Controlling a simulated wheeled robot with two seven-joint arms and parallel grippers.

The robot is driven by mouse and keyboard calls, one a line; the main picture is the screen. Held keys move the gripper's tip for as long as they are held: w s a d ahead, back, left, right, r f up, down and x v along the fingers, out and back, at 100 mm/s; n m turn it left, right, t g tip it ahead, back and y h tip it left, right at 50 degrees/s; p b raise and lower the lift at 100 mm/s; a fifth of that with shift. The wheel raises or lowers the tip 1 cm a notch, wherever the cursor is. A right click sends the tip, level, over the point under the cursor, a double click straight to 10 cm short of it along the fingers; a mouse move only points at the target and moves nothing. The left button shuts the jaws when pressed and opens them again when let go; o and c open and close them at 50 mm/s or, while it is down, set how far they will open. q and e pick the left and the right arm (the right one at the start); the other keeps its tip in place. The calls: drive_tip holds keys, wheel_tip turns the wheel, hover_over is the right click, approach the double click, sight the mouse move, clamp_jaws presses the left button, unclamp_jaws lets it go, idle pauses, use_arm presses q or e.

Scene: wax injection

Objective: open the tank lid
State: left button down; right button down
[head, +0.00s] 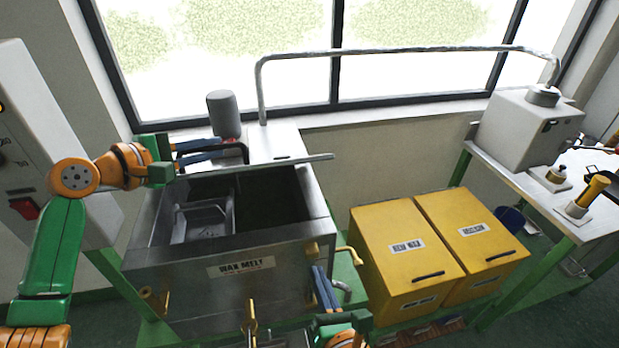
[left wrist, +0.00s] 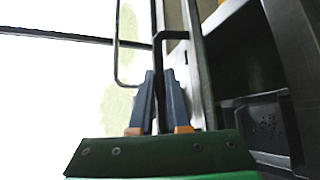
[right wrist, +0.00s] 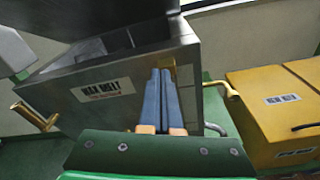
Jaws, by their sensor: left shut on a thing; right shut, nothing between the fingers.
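The wax melt tank (head: 215,272) stands open at centre left, with its dark inside and a metal basket (head: 203,222) showing. Its lid (head: 290,163) is raised at the back and shows as a thin edge; its exact angle is hard to tell. My left gripper (head: 212,150) is shut on the lid's black handle (head: 238,146). The left wrist view shows the handle (left wrist: 158,62) at the blue fingers (left wrist: 160,80) and the lid (left wrist: 199,70) beside them. My right gripper (head: 322,282) is shut and empty at the tank's right front corner; its fingers (right wrist: 160,80) are together.
Yellow bins (head: 410,270) stand right of the tank. A brass lever (head: 349,254) sticks out from the tank's right side. A grey cylinder (head: 223,114) and a bent pipe rail (head: 400,52) are behind. A bench with a grey machine (head: 525,125) is at far right.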

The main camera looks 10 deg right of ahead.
wheel_tip(320, 180, up, 11)
drive_tip(key=n+t, duration=0.3)
drive_tip(key=w+r, duration=0.4)
drive_tip(key=w, duration=0.7)
drive_tip(key=shift+d+r+h, duration=0.25)
drive_tip(key=shift+d+h, duration=0.15)
drive_tip(key=shift+d, duration=0.05)
